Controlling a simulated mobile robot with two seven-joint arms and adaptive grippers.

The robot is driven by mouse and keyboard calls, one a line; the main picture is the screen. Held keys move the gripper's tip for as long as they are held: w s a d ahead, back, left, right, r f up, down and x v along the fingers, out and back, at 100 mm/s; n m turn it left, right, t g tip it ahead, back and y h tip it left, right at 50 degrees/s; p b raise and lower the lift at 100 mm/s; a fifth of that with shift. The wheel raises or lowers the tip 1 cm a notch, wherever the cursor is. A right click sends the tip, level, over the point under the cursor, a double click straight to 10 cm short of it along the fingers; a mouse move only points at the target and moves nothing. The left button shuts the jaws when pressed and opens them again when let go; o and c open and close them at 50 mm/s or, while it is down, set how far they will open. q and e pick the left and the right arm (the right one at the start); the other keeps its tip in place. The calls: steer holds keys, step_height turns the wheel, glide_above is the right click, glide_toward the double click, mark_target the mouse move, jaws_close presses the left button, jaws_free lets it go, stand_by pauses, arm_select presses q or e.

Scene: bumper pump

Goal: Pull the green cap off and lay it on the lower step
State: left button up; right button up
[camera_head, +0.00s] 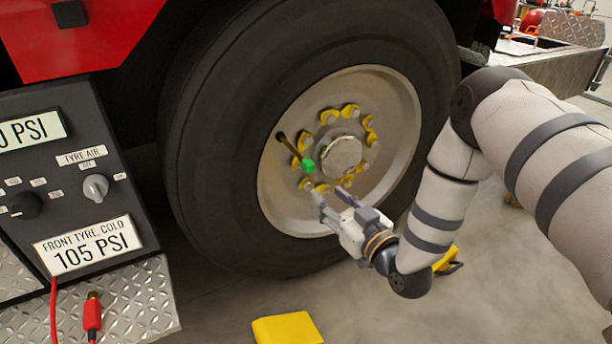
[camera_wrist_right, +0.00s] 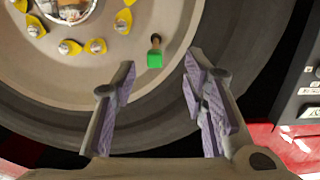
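The green cap (camera_head: 308,165) sits on the end of a dark valve stem (camera_head: 290,146) that sticks out from the wheel. In the right wrist view the cap (camera_wrist_right: 154,61) lies ahead of the fingertips, between their lines. My right gripper (camera_head: 332,199) is open and empty, below and a little right of the cap, apart from it. Its two fingers (camera_wrist_right: 158,75) show spread in the right wrist view. The lower step (camera_head: 130,303) is the diamond-plate ledge under the pump panel at the left. My left gripper is not in view.
The large black tyre (camera_head: 215,130) surrounds the pale rim with yellow nut pointers (camera_head: 350,111). A red hose fitting (camera_head: 93,314) stands at the step. Yellow blocks (camera_head: 287,328) lie on the floor. The panel (camera_head: 60,190) with a knob borders the step.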

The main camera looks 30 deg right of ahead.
mark_target(311, 169)
steer(key=shift+w+d+r+t, duration=0.2)
steer(key=shift+w+r, duration=0.05)
steer(key=shift+r, duration=0.15)
steer(key=shift+w+d+r+t, duration=0.15)
steer(key=shift+w+r+t, duration=0.1)
steer(key=shift+r, duration=0.15)
steer(key=w+b, duration=0.4)
steer(key=w, duration=0.3)
steer(key=shift+w+f, duration=0.15)
steer(key=shift+w, duration=0.8)
steer(key=shift+p, duration=0.3)
